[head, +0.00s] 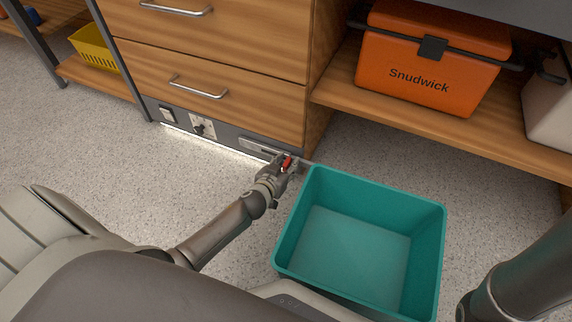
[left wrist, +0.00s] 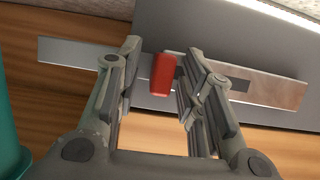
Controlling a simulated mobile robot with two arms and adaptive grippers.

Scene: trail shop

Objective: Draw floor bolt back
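The floor bolt shows as a small red knob (head: 287,162) on a long metal plate (head: 258,147), low on the grey plinth under the wooden drawers. In the left wrist view the red knob (left wrist: 163,75) stands in front of its metal plate (left wrist: 275,91), which has a dark slot to the right of the knob. My left gripper (head: 285,167) is at the knob. In the left wrist view its two fingers (left wrist: 164,57) are open on either side of the knob. A gap shows on the knob's left; the right finger is very close, contact unclear. My right gripper is out of view.
A teal open bin (head: 432,240) stands on the floor just right of my left gripper. A switch (head: 167,114) and a lever plate (head: 203,127) sit on the plinth further left. An orange cooler (head: 425,85) is on the right shelf. Speckled floor is clear at left.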

